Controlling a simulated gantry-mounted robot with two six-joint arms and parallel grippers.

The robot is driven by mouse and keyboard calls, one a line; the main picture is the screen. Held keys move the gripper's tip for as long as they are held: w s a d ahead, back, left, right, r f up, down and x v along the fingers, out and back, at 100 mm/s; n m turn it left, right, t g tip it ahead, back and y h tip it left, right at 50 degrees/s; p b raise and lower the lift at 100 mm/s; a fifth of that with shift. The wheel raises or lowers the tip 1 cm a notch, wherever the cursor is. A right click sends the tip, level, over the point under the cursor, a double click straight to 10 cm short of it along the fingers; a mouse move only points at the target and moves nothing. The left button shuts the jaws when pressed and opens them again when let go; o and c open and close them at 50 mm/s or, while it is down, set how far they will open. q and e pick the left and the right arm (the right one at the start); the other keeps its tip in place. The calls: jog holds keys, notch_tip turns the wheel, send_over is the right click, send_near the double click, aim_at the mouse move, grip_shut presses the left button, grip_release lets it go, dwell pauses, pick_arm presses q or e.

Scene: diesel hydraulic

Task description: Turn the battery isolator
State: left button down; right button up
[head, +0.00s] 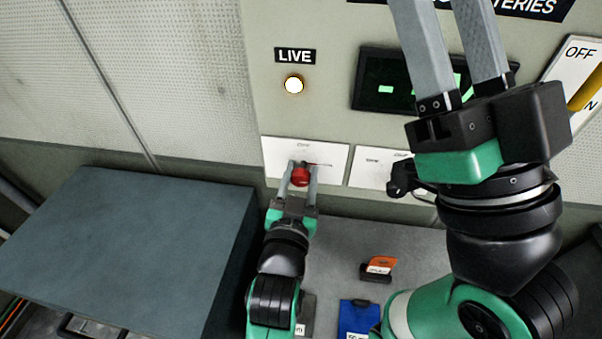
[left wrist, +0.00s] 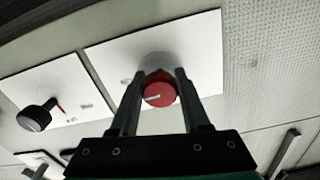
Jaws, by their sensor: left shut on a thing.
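The battery isolator is a red rotary knob (head: 300,176) on a white plate (head: 275,151) low on the panel. My left gripper (head: 299,180) is shut on the red knob, with one finger on each side. The left wrist view shows the red knob (left wrist: 159,91) between the two fingers, with a pale mark on its face. My right gripper is large in the foreground of the head view; its fingers (head: 445,20) point up and stand apart, with their tips cut off by the top edge.
A black knob (head: 402,180) sits on a second white plate to the right. A lit LIVE lamp (head: 293,85) and a dark display (head: 385,80) are above. An orange tag (head: 381,265) and a blue item (head: 357,318) lie on the grey surface. A blue-grey box top (head: 110,255) fills the left.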

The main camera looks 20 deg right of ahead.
pick_arm(q)
jog(key=n, duration=0.4)
jog(key=shift+n, duration=0.3)
jog(key=n, duration=0.4)
jog(key=shift+n, duration=0.3)
jog(key=n, duration=0.4)
jog(key=shift+d, duration=0.1)
jog(key=shift+n, duration=2.2)
jog(key=shift+c, duration=1.9)
grip_release()
